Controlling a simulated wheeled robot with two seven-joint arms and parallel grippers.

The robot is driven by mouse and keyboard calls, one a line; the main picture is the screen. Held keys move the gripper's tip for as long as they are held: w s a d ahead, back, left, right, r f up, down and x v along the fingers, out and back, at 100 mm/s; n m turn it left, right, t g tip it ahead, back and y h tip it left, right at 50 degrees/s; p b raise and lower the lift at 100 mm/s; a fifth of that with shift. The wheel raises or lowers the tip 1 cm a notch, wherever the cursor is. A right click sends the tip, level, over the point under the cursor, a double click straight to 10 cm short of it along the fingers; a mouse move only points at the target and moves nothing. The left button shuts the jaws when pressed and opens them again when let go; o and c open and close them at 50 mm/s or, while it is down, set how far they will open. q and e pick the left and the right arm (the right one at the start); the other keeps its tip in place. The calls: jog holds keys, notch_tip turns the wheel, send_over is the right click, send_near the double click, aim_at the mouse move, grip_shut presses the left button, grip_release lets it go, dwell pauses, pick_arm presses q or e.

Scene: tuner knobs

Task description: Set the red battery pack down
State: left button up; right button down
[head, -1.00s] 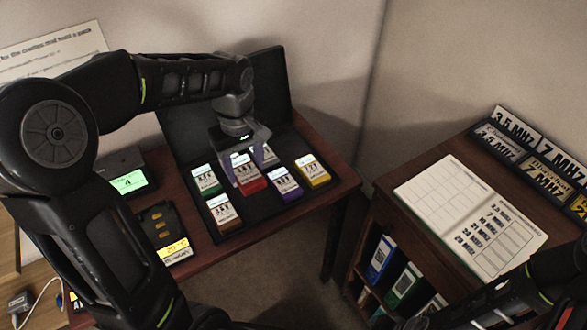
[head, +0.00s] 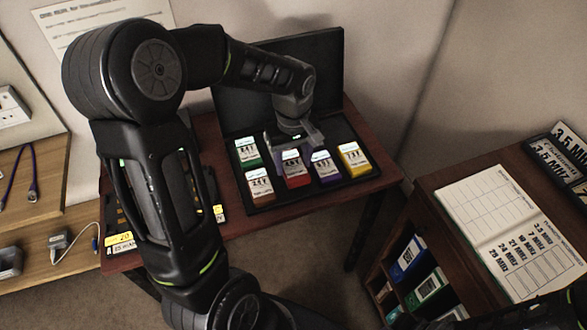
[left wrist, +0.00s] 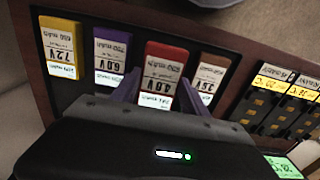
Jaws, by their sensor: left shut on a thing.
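The red battery pack (head: 295,173) with a white label is in the front row of the open black case (head: 262,206), between the brown and purple packs. It looks upright and level with them; I cannot tell whether its base touches the case floor. My left gripper (head: 298,140) comes down over it from behind and is shut on it. In the left wrist view the red pack (left wrist: 165,72) is between the two fingers of the left gripper (left wrist: 160,92). My right gripper is not in view.
Brown (head: 260,184), purple (head: 325,166), yellow (head: 354,159) and green (head: 247,152) packs stand close around it. The case lies on a dark red table (head: 240,233). A shelf with an open notebook (head: 500,225) is at the right.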

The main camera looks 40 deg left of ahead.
aim_at(293, 165)
pick_arm(q)
jog(key=shift+f, duration=1.8)
jog(key=shift+f, duration=0.2)
jog(key=o, duration=1.5)
jog(key=shift+r, duration=0.1)
notch_tip(293, 165, up, 12)
jog(key=shift+r, duration=0.1)
